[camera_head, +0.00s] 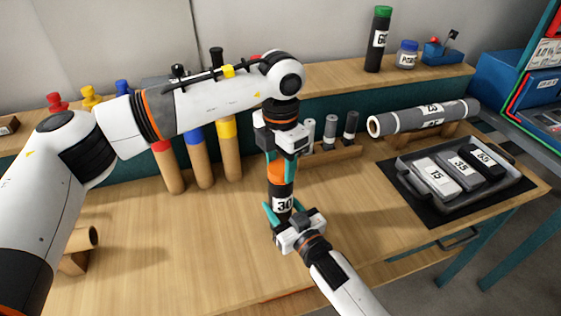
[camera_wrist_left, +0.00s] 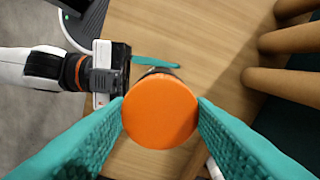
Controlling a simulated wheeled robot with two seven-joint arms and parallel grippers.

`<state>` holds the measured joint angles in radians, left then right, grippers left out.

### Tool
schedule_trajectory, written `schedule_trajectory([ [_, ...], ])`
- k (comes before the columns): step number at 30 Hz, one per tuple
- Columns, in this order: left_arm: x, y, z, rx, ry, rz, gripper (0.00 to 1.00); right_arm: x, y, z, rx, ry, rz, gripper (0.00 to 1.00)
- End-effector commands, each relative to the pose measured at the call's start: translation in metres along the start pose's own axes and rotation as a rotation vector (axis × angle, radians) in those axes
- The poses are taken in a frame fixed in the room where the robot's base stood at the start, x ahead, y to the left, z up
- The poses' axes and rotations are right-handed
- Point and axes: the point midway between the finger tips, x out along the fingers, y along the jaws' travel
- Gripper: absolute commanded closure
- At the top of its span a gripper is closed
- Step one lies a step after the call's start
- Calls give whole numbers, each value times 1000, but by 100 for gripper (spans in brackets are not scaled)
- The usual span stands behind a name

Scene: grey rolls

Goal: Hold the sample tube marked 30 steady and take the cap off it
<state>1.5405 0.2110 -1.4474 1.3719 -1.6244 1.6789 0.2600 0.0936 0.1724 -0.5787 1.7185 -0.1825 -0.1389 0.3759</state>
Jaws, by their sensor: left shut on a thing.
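The sample tube marked 30 (camera_head: 283,205) is dark, stands about upright and has an orange cap (camera_head: 278,172). In the left wrist view the cap (camera_wrist_left: 160,111) fills the middle, seen from above. My left gripper (camera_head: 281,160) comes down from above, shut on the cap with a teal finger on each side. The cap sits on the tube with no clear gap. My right gripper (camera_head: 282,212) reaches in from the lower right, its fingers at the tube's lower body. One finger is mostly hidden, so its grip is unclear. The tube's bottom is hidden.
Wooden posts with red, blue and yellow tops (camera_head: 197,158) stand behind to the left. A small rack of grey tubes (camera_head: 330,133) and a grey roll (camera_head: 420,118) lie behind to the right. A tray (camera_head: 465,200) holds marked blocks. The left tabletop is mostly clear.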

Motion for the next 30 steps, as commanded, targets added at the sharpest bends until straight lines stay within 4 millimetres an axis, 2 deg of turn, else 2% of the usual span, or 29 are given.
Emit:
schedule_trajectory([
  [12, -1, 1, 0, -935, -2, 1, 80, 0, -1, -2, 2, 6, -2, 100],
  [18, -1, 1, -1, -1321, -2, 1, 80, 0, -1, -2, 1, 6, -2, 100],
  [22, -1, 2, -1, -1452, -2, 1, 80, 0, -1, -2, 1, 5, -2, 100],
  [30, -1, 2, -1, -1445, -3, 1, 80, 0, -1, -2, 0, 5, -2, 100],
])
